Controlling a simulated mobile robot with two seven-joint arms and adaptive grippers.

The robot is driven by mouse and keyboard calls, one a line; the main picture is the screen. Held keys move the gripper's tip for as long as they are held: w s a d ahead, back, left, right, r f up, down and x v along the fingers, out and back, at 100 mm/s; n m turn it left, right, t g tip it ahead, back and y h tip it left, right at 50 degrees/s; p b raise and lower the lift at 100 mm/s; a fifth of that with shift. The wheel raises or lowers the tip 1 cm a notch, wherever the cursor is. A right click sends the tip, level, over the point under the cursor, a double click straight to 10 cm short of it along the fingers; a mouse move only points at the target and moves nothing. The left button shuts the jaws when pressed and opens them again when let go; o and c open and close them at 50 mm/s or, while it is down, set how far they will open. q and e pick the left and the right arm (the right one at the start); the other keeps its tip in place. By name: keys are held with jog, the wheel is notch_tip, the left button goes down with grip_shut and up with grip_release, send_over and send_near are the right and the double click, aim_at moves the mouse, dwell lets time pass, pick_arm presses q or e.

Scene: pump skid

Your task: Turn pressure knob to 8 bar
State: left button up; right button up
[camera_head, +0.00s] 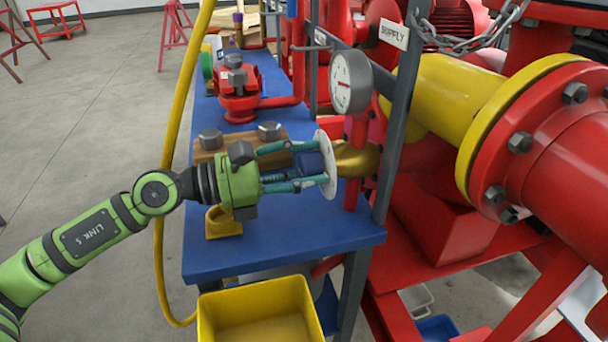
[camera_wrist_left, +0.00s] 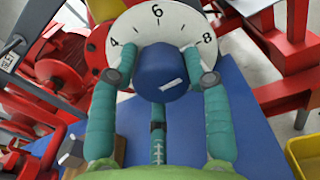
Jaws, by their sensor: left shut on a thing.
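The blue pressure knob (camera_wrist_left: 165,72) sits in front of a round white dial plate (camera_wrist_left: 150,22). In the wrist view the dial shows 4 at left, 6 near the top and 8 at right. A short white mark on the knob's face slants up to the right; which number it matches, I cannot tell. My left gripper (camera_wrist_left: 163,78) is shut on the knob, with teal fingers at both sides. In the head view the left gripper (camera_head: 300,163) reaches right to the knob, and the dial plate (camera_head: 327,165) is nearly edge-on before a brass body (camera_head: 356,158).
A white-faced gauge (camera_head: 350,82) stands above the dial beside a grey post (camera_head: 400,110) with a SUPPLY tag (camera_head: 394,33). The blue bench (camera_head: 290,245) carries a red valve (camera_head: 238,98). A yellow hose (camera_head: 180,110) passes behind my arm. A yellow bin (camera_head: 260,310) stands in front.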

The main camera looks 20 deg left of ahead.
pick_arm(q)
jog(key=shift+r+m, duration=0.4)
jog(key=o, duration=1.1)
jog(key=shift+o, duration=0.2)
jog(key=shift+f, duration=0.25)
jog(key=shift+s+a, duration=0.35)
jog(key=shift+a, duration=0.15)
jog(key=v, duration=1)
jog(key=shift+s+a, duration=0.25)
jog(key=shift+a, duration=0.05)
jog(key=shift+r, duration=0.1)
